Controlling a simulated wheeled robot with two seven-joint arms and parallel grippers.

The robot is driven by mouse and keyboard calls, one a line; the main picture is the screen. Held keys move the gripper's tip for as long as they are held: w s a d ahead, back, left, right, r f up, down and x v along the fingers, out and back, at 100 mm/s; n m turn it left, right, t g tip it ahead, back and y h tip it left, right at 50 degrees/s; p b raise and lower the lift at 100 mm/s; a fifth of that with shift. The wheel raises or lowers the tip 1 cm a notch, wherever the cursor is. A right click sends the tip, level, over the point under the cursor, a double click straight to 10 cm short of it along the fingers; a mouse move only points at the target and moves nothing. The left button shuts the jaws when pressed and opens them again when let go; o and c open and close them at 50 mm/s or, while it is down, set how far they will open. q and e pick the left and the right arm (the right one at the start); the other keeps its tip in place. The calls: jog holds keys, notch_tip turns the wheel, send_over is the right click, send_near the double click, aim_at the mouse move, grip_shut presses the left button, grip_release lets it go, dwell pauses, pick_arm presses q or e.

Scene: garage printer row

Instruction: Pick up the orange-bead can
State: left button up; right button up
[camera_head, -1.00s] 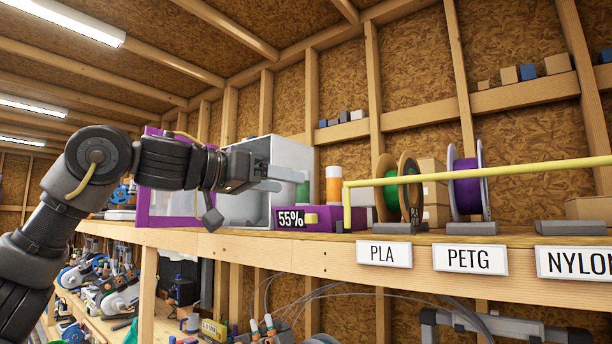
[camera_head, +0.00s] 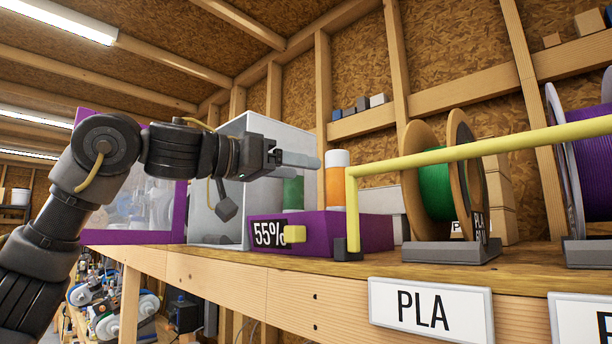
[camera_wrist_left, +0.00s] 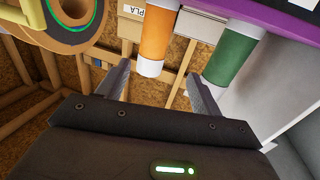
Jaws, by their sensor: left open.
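The orange-bead can (camera_head: 338,178) is an upright orange cylinder with a white lid. In the left wrist view, the orange can (camera_wrist_left: 156,38) appears ahead between the open fingertips, with the green can (camera_wrist_left: 231,55) by the right finger. My right gripper is out of view.
A green spool (camera_head: 434,190) stands further right. A grey-white enclosure (camera_head: 225,180) is behind my left gripper. The wooden shelf edge (camera_head: 235,275) lies below.

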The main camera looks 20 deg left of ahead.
aim_at(328, 165)
pick_arm(q)
jog(key=shift+s+r, duration=0.1)
jog(key=shift+s, duration=0.1)
jog(key=x, duration=0.1)
jog(key=p+x, duration=0.2)
jog(key=x, duration=0.1)
jog(key=shift+s+d+r, duration=0.2)
jog(key=shift+d+r, duration=0.1)
jog(key=shift+p+x, duration=0.65)
jog(key=shift+x, duration=0.5)
jog(key=shift+w+d+r, duration=0.1)
jog(key=shift+w+d, duration=0.1)
jog(key=shift+d, duration=0.15)
jog(key=shift+w+d+p, duration=0.2)
jog(key=shift+d+p, duration=0.05)
jog(key=shift+p, duration=0.15)
jog(key=shift+x, duration=0.95)
jog(key=shift+a, duration=0.15)
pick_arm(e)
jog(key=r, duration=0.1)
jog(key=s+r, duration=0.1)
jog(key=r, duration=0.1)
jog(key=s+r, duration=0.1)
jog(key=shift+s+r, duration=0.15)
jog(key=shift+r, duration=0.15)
